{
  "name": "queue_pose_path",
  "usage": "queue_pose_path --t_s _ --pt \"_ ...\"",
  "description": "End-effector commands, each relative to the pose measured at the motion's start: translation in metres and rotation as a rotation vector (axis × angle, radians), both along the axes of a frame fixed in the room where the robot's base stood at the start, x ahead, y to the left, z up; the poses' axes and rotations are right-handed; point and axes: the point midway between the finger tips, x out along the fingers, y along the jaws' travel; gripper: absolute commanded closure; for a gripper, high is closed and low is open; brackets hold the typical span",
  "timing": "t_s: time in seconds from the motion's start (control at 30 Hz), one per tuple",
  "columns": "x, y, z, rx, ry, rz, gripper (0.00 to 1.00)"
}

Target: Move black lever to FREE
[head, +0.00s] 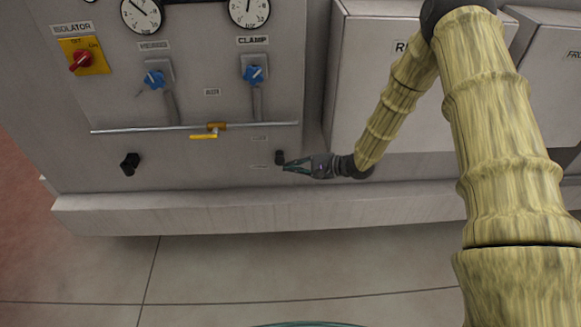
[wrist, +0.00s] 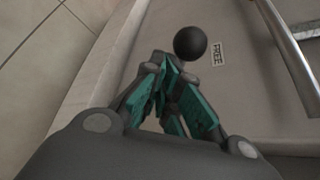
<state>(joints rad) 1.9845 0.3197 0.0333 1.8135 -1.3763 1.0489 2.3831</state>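The black lever's round knob (wrist: 190,43) shows in the wrist view just beyond my fingertips, beside the FREE label (wrist: 217,53). In the head view a small dark knob (head: 280,157) stands low on the panel, right at the fingertips of my gripper (head: 287,166). The lever's shaft is hidden. In the wrist view the teal fingers of my gripper (wrist: 167,72) are close together below the knob. I cannot tell whether they touch the lever or have anything between them.
A second black knob (head: 130,163) is at the panel's lower left. A grey cabinet (head: 365,100) stands to the right. A ledge (head: 250,210) runs below; the floor in front is clear.

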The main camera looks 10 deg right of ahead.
Motion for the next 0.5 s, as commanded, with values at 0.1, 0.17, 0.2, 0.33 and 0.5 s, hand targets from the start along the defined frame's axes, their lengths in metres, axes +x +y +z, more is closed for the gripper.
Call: queue_pose_path --t_s 0.1,0.17,0.2,0.33,0.5 --pt "0.001 -0.014 0.016 0.002 -0.004 -0.001 1.0" --pt "0.0 -0.023 0.021 0.001 -0.003 0.0 1.0" --pt "-0.001 -0.028 0.024 0.001 -0.003 0.0 1.0" --pt "-0.003 -0.046 0.032 0.0 -0.001 0.003 1.0" --pt "-0.006 -0.065 0.04 0.001 0.001 0.003 1.0"
